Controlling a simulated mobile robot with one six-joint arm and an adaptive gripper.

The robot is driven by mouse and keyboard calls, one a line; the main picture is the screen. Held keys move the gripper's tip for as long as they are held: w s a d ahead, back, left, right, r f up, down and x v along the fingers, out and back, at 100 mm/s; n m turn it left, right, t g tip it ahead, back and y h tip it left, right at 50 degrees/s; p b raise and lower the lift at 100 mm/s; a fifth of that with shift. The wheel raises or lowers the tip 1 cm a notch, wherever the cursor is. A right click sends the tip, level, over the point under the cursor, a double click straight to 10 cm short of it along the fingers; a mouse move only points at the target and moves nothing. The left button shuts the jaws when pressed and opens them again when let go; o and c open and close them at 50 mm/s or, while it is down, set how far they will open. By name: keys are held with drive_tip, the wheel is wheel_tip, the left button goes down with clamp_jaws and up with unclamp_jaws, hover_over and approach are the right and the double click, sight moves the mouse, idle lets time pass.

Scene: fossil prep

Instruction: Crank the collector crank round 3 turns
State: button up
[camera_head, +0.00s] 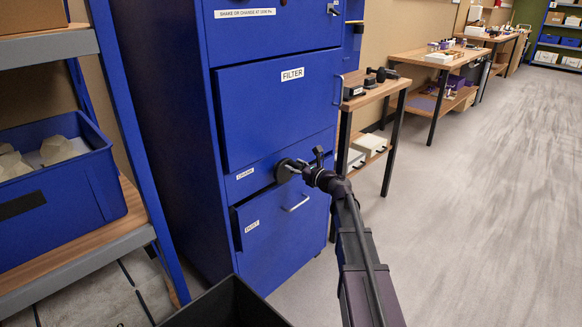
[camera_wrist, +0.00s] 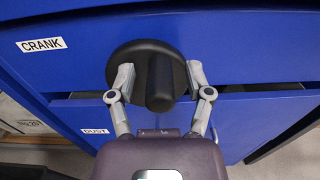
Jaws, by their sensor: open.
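The collector crank (camera_head: 287,171) is a dark round disc on the front of the blue collector cabinet (camera_head: 270,110), beside a CRANK label. In the wrist view the crank disc (camera_wrist: 135,58) carries a black cylindrical handle (camera_wrist: 160,85) that points toward the camera. My gripper (camera_head: 305,167) is at the crank in the head view. In the wrist view my gripper (camera_wrist: 160,78) is open, with one grey finger on each side of the handle and a visible gap on both sides. The fingertips overlap the disc's edge in the picture; contact cannot be told.
Below the crank is the DUST drawer (camera_head: 275,240) with a metal handle, standing slightly open. The FILTER panel (camera_head: 275,105) is above. A shelf with a blue bin (camera_head: 75,200) of pale rocks stands left. Wooden workbenches (camera_head: 385,88) line the wall at right; the floor there is clear.

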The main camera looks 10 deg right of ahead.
drive_tip(key=v, duration=1.1)
drive_tip(key=shift+s, duration=0.3)
drive_tip(key=shift+d, duration=0.15)
